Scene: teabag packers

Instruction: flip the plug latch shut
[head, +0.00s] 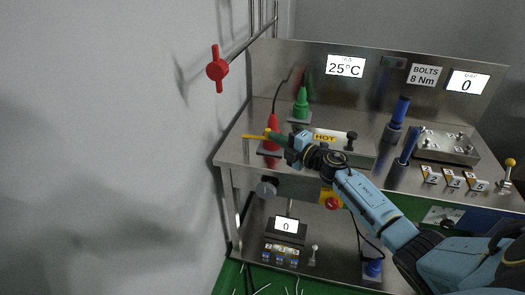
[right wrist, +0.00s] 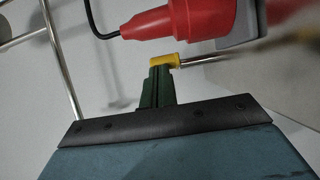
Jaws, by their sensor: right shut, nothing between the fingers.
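The red plug (head: 271,132) stands upright on a grey base at the left end of the steel bench, with a dark cable at its top. It fills the upper part of the right wrist view (right wrist: 185,18). The latch's yellow handle (head: 253,137) points left beside the plug. In the right wrist view the yellow handle (right wrist: 165,60) sits on a thin metal rod. My right gripper (head: 279,136) is shut and empty. Its green fingertips (right wrist: 158,72) are at the yellow handle and appear to touch it. My left gripper is not in view.
A green plug (head: 301,106) stands behind the red one. A red valve handle (head: 217,68) sticks out from the left wall on a pipe. A block marked HOT (head: 325,136) lies right of my gripper. Blue-handled tools (head: 399,112) stand further right.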

